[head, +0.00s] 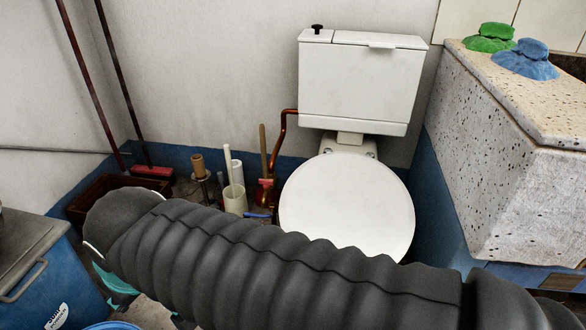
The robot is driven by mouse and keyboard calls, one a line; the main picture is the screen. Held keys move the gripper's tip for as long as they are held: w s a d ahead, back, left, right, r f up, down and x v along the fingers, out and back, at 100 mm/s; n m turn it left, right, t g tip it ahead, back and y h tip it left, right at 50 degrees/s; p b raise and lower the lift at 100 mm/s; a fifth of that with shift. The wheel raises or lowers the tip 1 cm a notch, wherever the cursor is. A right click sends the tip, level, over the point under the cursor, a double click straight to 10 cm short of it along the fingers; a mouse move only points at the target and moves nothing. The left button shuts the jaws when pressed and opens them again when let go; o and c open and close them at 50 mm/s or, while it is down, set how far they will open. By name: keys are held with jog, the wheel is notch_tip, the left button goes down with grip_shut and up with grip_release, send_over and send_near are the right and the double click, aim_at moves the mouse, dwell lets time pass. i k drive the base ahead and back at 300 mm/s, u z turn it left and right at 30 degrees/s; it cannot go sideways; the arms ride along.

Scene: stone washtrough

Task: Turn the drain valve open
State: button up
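No drain valve can be made out for certain. A copper pipe (284,128) runs down the wall beside the toilet. A small red part (265,183) and a blue lever-like piece (257,215) show low down near it, partly hidden, and I cannot tell whether either is the valve. My arm in its black ribbed sleeve crosses the lower picture from right to left. Teal parts under its left end seem to belong to my wrist. My gripper's fingers are not visible.
A white toilet (346,205) with a closed lid stands in the middle. The speckled stone trough (500,170) is at right, with green (490,38) and blue (527,60) cloths on top. Brushes and a white holder (235,199) crowd the wall. A blue cabinet (45,275) stands at left.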

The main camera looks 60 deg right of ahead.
aim_at(266, 183)
jog(key=z, duration=2.2)
jog(key=k, duration=0.5)
jog(key=u, duration=0.3)
jog(key=i, duration=0.5)
jog(key=z, duration=0.05)
jog(key=k, duration=0.85)
jog(key=u, duration=0.4)
jog(key=i, duration=1.2)
jog(key=z, duration=0.5)
